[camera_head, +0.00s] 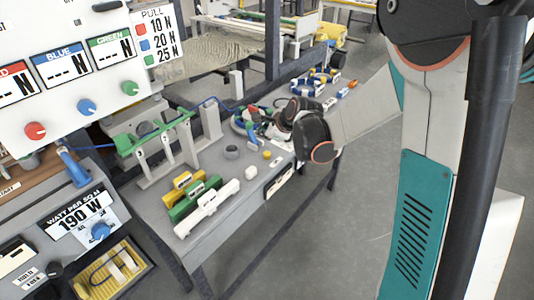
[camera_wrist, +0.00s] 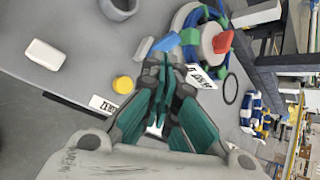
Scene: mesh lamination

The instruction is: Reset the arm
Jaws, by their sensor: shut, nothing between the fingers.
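My gripper (camera_wrist: 165,70) shows in the wrist view with its teal-padded fingers together and nothing between them. In the head view my arm reaches in from the right, and the gripper (camera_head: 258,138) is over the far right part of the grey workbench (camera_head: 213,242). In the wrist view the fingertips are close to a yellow round piece (camera_wrist: 123,84) and a blue block (camera_wrist: 166,43) in the picture. I cannot tell their height above the bench.
Yellow, green and white bars (camera_head: 207,208) lie at the bench's front. A green-topped stand (camera_head: 155,135) is behind them. A grey ring (camera_head: 231,152) and a white block (camera_head: 250,172) lie nearby. A coloured reel (camera_wrist: 208,38) is beside the gripper. Floor right of the bench is clear.

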